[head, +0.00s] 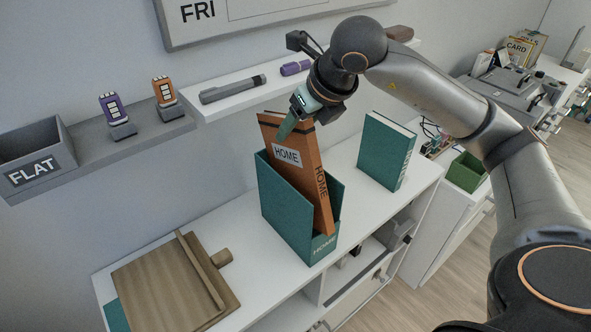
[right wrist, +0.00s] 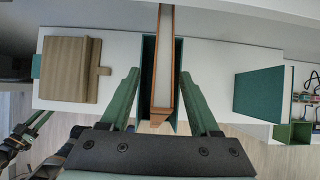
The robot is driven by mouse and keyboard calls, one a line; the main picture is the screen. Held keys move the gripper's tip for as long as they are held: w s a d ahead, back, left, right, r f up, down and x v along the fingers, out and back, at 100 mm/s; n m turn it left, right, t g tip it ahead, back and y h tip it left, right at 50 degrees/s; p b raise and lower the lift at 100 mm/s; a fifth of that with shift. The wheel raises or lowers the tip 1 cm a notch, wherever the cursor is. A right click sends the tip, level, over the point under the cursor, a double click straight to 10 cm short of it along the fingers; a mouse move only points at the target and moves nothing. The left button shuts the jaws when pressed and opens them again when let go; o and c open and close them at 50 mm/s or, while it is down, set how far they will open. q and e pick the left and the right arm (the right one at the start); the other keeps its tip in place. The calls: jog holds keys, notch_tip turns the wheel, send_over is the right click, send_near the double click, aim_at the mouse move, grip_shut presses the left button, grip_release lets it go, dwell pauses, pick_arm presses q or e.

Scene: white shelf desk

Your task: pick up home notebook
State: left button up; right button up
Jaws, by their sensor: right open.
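The orange home notebook (head: 300,175), with "HOME" on its cover label and spine, stands tilted in a green open-topped holder (head: 285,212) marked "HOME" on the white desk. Its upper part sticks out above the holder. My right gripper (head: 287,127) is at the notebook's top edge in the head view. In the right wrist view my right gripper (right wrist: 162,85) is open, its green fingers to either side of the notebook (right wrist: 163,70). The notebook lies between the fingers with gaps on both sides. My left gripper is not clearly in view in the head view.
A green book (head: 386,150) stands on the desk to the right. A brown wooden board (head: 165,285) lies at the left. A wall shelf above holds a dark flashlight (head: 233,88) and a purple object (head: 295,68). A grey "FLAT" bin (head: 35,160) is at far left.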

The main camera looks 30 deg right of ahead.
aim_at(290, 136)
jog(key=x, duration=0.4)
jog(key=shift+w+f+p, duration=0.15)
jog(key=shift+w+p, duration=0.05)
jog(key=shift+p, duration=0.15)
jog(key=shift+c, duration=0.2)
grip_shut()
dwell(0.9)
